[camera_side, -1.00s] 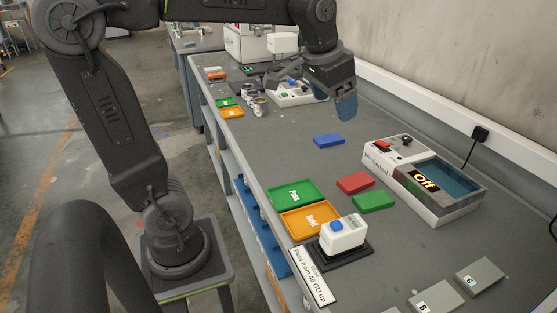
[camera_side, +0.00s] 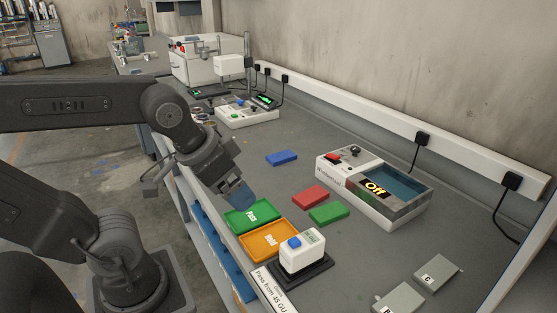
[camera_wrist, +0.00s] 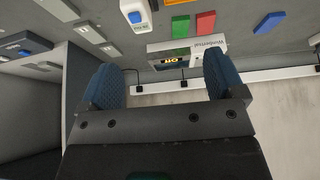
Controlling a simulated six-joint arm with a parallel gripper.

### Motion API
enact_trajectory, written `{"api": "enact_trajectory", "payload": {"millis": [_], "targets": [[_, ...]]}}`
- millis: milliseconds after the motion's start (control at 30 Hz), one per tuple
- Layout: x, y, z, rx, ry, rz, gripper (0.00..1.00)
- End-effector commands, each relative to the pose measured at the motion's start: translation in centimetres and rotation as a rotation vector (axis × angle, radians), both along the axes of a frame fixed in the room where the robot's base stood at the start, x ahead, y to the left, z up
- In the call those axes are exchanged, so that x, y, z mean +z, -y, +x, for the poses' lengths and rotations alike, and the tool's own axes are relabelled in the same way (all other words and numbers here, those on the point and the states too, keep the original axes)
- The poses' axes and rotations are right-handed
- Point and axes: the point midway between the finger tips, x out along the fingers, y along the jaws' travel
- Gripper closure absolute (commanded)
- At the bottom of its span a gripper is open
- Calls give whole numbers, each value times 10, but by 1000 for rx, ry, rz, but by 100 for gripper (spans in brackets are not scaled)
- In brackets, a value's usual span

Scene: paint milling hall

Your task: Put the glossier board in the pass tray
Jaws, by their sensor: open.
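Two grey boards lie at the front right of the bench in the side view, board C (camera_side: 436,273) and board B (camera_side: 399,300), the latter cut by the frame's edge. I cannot tell which is glossier. The green Pass tray (camera_side: 253,215) is empty, beside the orange Hold tray (camera_side: 269,241). A white meter (camera_side: 303,251) with a blue button stands on a black mat beside the Hold tray. My gripper (camera_side: 240,196) is open and empty, close to the Pass tray's far left corner. Its blue fingers are wide apart in the wrist view (camera_wrist: 160,82).
Blue (camera_side: 281,158), red (camera_side: 310,196) and green (camera_side: 328,214) blocks lie mid-bench. A white machine marked Off (camera_side: 376,188) stands behind them. A sign (camera_side: 271,291) reads "Pass from 45 GU". Other equipment (camera_side: 246,114) stands at the far end. Bare bench surrounds the blocks.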

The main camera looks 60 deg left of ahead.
Motion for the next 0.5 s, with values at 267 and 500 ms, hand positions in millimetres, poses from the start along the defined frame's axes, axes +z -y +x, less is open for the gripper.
{"api": "enact_trajectory", "payload": {"millis": [267,500], "targets": [[41,-33,78,19,-78,32,12],[57,-96,173,25,-166,50,12]]}}
